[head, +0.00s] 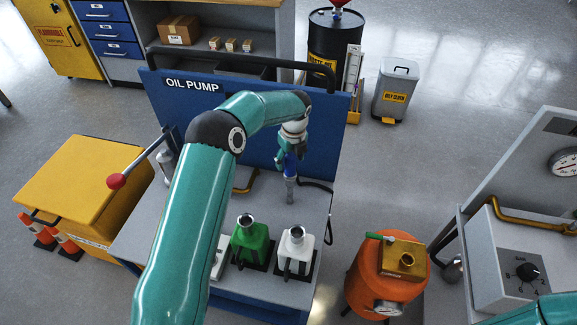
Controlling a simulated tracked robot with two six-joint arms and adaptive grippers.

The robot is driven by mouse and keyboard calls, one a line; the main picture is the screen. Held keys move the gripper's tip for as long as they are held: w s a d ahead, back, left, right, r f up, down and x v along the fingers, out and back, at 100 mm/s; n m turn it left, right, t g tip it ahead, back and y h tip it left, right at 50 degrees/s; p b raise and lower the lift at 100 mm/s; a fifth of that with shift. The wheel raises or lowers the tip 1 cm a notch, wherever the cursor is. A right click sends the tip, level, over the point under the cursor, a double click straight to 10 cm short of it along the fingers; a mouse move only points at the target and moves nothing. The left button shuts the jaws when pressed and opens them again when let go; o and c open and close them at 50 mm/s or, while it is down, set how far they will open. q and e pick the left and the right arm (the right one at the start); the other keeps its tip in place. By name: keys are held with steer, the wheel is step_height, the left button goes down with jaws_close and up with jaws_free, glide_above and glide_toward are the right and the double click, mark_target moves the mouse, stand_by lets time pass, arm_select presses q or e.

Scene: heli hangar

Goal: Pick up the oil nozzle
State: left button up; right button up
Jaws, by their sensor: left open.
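The oil nozzle (291,168) shows as a small blue body with a grey lower end, in front of the blue OIL PUMP back panel (240,135). My left gripper (287,153) is open and right at the upper part of the nozzle, pointing down. The fingers and wrist overlap the nozzle, so I cannot tell whether they touch it. A dark hose (318,186) shows at the right edge of the pump bench. Only a teal part of my right arm shows at the lower right corner; its gripper is out of view.
A green can (250,240) and a white can (296,248) stand on the bench (215,190) below the nozzle. A red-knobbed lever (117,181) sticks out at left. An orange tank (385,285) and a grey gauge unit (510,260) stand at right.

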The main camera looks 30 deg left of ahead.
arm_select(q)
steer(key=shift+w+a+f, duration=0.1)
steer(key=shift+f, duration=0.7)
jaws_close()
steer(key=shift+r, duration=0.15)
